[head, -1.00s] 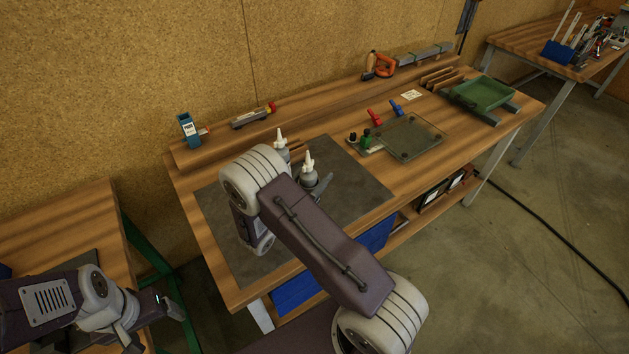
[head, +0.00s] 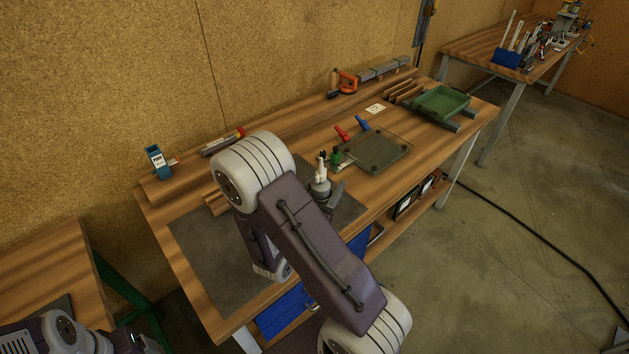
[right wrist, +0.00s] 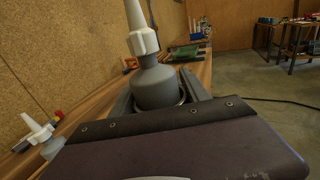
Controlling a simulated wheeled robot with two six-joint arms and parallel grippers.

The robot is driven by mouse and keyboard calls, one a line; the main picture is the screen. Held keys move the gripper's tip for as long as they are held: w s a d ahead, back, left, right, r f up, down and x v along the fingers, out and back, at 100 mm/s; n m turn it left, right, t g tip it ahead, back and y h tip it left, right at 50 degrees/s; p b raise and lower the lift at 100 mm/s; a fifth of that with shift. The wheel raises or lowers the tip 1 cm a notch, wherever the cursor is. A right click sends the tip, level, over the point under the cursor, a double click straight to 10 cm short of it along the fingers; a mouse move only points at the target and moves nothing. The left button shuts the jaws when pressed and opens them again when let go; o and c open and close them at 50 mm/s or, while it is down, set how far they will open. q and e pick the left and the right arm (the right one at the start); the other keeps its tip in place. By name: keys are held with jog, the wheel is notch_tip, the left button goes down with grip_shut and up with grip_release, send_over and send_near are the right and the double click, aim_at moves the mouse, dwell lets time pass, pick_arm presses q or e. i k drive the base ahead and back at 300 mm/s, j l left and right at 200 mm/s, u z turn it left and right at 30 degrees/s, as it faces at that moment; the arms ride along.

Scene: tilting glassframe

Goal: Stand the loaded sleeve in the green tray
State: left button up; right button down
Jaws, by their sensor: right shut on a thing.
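My right gripper (head: 330,196) is shut on the sleeve (right wrist: 182,99), whose rim shows in the right wrist view around a grey bottle (right wrist: 156,84) with a white nozzle. The bottle also shows in the head view (head: 320,178), upright beside my right arm, above the bench near the glass plate. Most of the sleeve is hidden by the gripper and bottle. The green tray (head: 442,103) stands at the bench's far right end, well away from the gripper; no bottle shows in it. My left gripper (head: 140,343) is at the bottom left edge, its jaws unclear.
A glass plate (head: 378,150) with red and blue clamps lies between gripper and tray. Another white nozzle (right wrist: 38,130) shows at left in the wrist view. Wooden strips (head: 403,92) stand by the tray. A dark mat (head: 205,245) covers the near bench.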

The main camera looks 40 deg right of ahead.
aim_at(442, 105)
jog(key=l+u, duration=0.1)
jog(key=l, duration=1.4)
jog(key=l+u, duration=0.15)
jog(key=l, duration=1.35)
jog(key=k+l+u, duration=0.15)
jog(key=l, duration=1.35)
jog(key=k+l+u, duration=0.15)
jog(key=l, duration=0.6)
jog(key=k+l, duration=0.1)
jog(key=l, duration=0.6)
jog(key=u, duration=0.05)
